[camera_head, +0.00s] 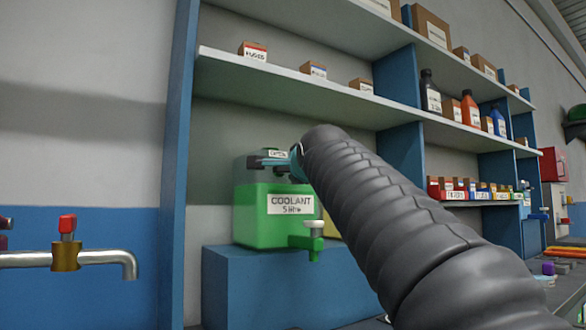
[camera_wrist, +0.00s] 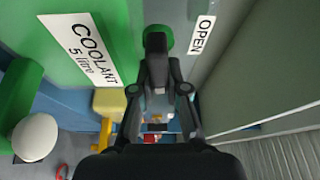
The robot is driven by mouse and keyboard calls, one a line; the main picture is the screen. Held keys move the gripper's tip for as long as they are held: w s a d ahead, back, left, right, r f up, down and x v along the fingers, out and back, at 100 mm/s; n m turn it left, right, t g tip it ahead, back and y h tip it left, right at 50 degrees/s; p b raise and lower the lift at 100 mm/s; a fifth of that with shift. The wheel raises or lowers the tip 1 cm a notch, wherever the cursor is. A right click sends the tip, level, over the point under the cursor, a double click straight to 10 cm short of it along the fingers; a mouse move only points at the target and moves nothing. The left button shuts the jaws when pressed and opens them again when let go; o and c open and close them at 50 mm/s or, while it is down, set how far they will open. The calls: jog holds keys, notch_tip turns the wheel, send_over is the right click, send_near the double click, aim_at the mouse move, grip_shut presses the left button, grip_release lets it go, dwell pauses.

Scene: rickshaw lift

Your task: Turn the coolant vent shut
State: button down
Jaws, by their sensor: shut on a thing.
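The green coolant container (camera_head: 262,218) stands on a blue block, with a white label reading COOLANT 5 litre. In the wrist view the container (camera_wrist: 118,30) fills the upper left. In the head view my gripper (camera_head: 272,162) is at the container's top, and the vent is hidden there. A green tap with a pale knob (camera_head: 314,224) sits low on the container's front; its knob (camera_wrist: 35,137) shows in the wrist view.
The blue block (camera_head: 285,285) carries the container. A shelf (camera_head: 300,92) with small boxes and bottles runs above my arm. A blue upright (camera_head: 178,150) stands left of the container. A metal pipe tap with a red handle (camera_head: 67,224) is at far left.

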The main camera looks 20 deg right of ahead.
jog(key=shift+f+m, duration=0.15)
jog(key=shift+m, duration=0.25)
jog(key=c, duration=1.2)
grip_release()
jog(key=shift+o, duration=0.2)
jog(key=shift+s, duration=0.1)
jog(key=s+a, duration=0.1)
jog(key=s, duration=1)
jog(key=shift+s, duration=0.4)
